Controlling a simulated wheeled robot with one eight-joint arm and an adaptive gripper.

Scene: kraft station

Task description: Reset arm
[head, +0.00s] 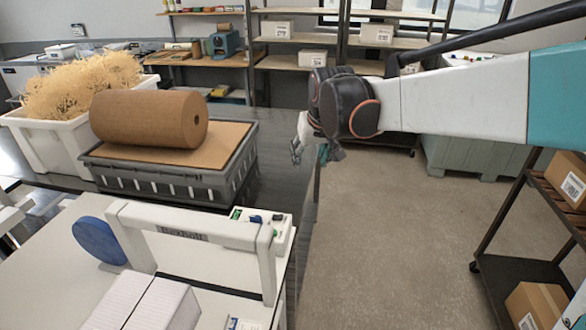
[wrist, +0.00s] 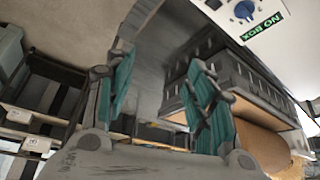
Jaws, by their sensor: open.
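My arm reaches in from the right of the head view, and my gripper (head: 309,150) hangs at its end, left of the dark wrist joint. It is over the right edge of the dark table. In the wrist view my gripper (wrist: 160,90) shows two teal-padded fingers spread apart, with nothing between them. The brown kraft paper roll (head: 145,118) lies on a cardboard sheet on the grey crate (head: 165,183), left of my gripper and apart from it. The roll also shows at the lower right of the wrist view (wrist: 262,150).
A white strapping machine (head: 190,225) stands in the foreground with a control box (head: 262,226) beside it. A white bin of shredded paper (head: 45,142) is at the left. A rack with cartons (head: 545,280) stands at the right. Open floor (head: 400,240) lies between.

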